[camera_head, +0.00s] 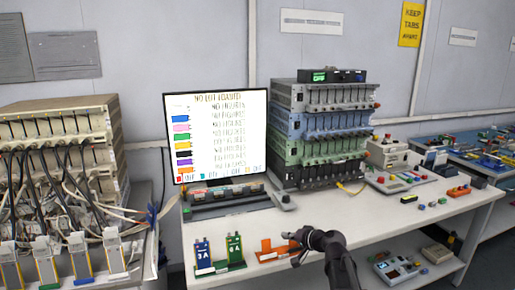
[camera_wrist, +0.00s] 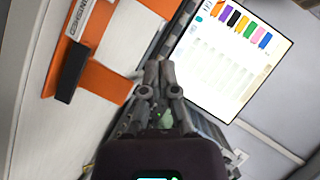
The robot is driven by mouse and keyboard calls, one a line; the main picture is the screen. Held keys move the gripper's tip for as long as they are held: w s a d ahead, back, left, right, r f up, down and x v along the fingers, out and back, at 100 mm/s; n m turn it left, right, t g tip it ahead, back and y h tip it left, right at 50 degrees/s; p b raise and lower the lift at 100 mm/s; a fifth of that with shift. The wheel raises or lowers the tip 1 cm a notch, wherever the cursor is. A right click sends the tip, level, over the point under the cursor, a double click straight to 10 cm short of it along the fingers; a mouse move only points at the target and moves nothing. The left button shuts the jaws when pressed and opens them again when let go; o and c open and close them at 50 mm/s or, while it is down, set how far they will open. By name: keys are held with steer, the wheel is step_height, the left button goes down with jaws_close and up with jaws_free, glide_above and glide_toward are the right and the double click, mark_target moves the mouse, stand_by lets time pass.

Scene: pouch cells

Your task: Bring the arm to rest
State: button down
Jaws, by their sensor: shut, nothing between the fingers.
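My gripper (camera_head: 296,238) is over the front of the white bench (camera_head: 395,225), close above and right of an orange stand (camera_head: 268,250). In the wrist view my gripper (camera_wrist: 159,66) is shut, with its fingertips together and nothing between them. The orange stand (camera_wrist: 112,80) lies to the left of the fingers in that view, apart from them, with a dark block on it. My arm reaches in from the bottom of the head view.
A blue stand (camera_head: 203,262) and a green stand (camera_head: 235,252) stand left of the orange one. Behind are a screen (camera_head: 218,135) reading "NO LOT LOADED" and a stack of slotted racks (camera_head: 325,125). Cabled equipment (camera_head: 60,170) fills the left. Small coloured parts lie on the right.

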steer(key=s+d+f+n+g+h+b, duration=0.25)
steer(key=s+f+g+h, duration=0.25)
steer(key=s+f, duration=0.5)
steer(key=s+d+f+n+g+h+b, duration=0.1)
steer(key=s+d+f+g+h+b, duration=0.3)
steer(key=s+f, duration=0.55)
step_height(320, 180, up, 27)
steer(key=s+p, duration=0.2)
steer(key=p, duration=2.3)
steer(key=shift+d+f+h, duration=0.15)
steer(key=shift+f+h, duration=0.05)
steer(key=shift+h, duration=0.1)
